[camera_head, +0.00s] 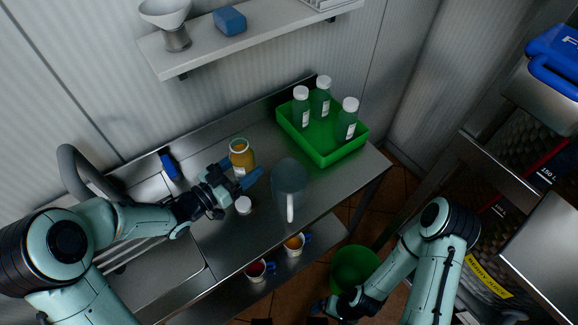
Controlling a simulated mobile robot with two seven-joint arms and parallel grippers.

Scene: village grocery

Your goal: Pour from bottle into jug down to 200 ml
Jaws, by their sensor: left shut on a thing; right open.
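An open bottle (241,156) with orange-yellow contents stands roughly upright at the middle of the steel counter. My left gripper (240,172) is shut on it, with blue fingers around its lower part. I cannot tell whether its base touches the counter. The grey see-through jug (289,178) stands to the right of the bottle and apart from it, its pale handle toward the front; its contents and any marks are not readable. A white cap (243,205) lies on the counter in front of the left gripper. My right gripper (324,309) is open, low at the bottom edge.
A green crate (323,156) with three white-capped bottles stands at the counter's right end. A sink tap (72,165) and a blue object (169,166) are to the left. Mugs (257,270) stand on the lower shelf. A green bucket (355,268) is beside my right arm.

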